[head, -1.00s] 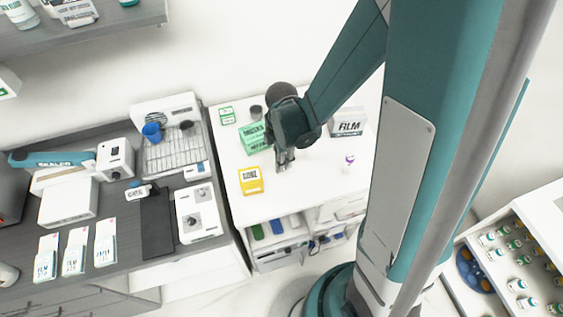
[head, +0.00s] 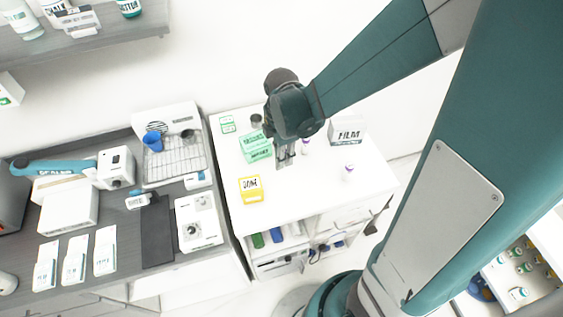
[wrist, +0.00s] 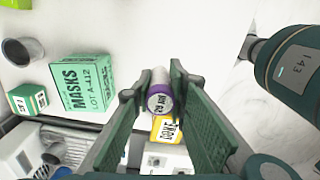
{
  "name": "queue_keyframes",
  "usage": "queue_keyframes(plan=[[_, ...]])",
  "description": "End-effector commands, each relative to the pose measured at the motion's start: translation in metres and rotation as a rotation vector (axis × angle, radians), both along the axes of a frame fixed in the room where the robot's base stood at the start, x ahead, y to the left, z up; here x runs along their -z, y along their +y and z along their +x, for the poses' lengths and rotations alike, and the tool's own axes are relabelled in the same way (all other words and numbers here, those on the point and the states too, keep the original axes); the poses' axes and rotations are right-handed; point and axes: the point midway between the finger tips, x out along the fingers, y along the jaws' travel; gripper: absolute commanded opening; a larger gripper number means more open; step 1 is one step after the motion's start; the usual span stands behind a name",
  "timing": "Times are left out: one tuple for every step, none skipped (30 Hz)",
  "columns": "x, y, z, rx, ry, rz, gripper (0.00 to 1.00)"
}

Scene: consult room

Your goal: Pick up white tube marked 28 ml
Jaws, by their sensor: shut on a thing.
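My gripper (wrist: 161,88) is shut on a white tube (wrist: 160,78) with a purple band at its near end. The tube lies between the fingertips in the wrist view. Its end print is upside down and too small to read surely. In the head view my gripper (head: 286,160) is over the white counter, and the held tube cannot be made out clearly there. A white tube with a purple part (head: 305,146) shows just right of the gripper. Another purple-and-white tube (head: 349,172) stands further right on the counter.
The green masks box (head: 256,147) is left of the gripper, with a dark cup (head: 256,120) behind it. The yellow box (head: 250,189) is at the front left, and the film box (head: 346,131) at the back right. The counter's front right (head: 320,195) is clear.

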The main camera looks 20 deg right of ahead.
Motion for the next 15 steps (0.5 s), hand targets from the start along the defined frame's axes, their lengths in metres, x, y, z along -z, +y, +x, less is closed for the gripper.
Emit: queue_keyframes(plan=[[-0.006,0.000,0.000,0.000,0.000,0.000,0.06],[-0.008,0.000,0.000,0.000,0.000,0.000,0.06],[-0.012,0.000,0.000,0.000,0.000,0.000,0.06],[-0.014,0.000,0.000,0.000,0.000,0.000,0.06],[-0.016,0.000,0.000,0.000,0.000,0.000,0.06],[-0.018,0.000,0.000,0.000,0.000,0.000,0.06],[-0.020,0.000,0.000,0.000,0.000,0.000,0.06],[-0.021,0.000,0.000,0.000,0.000,0.000,0.06],[-0.023,0.000,0.000,0.000,0.000,0.000,0.06],[-0.024,0.000,0.000,0.000,0.000,0.000,0.06],[-0.024,0.000,0.000,0.000,0.000,0.000,0.06],[-0.025,0.000,0.000,0.000,0.000,0.000,0.06],[-0.026,0.000,0.000,0.000,0.000,0.000,0.06],[-0.026,0.000,0.000,0.000,0.000,0.000,0.06],[-0.026,0.000,0.000,0.000,0.000,0.000,0.06]])
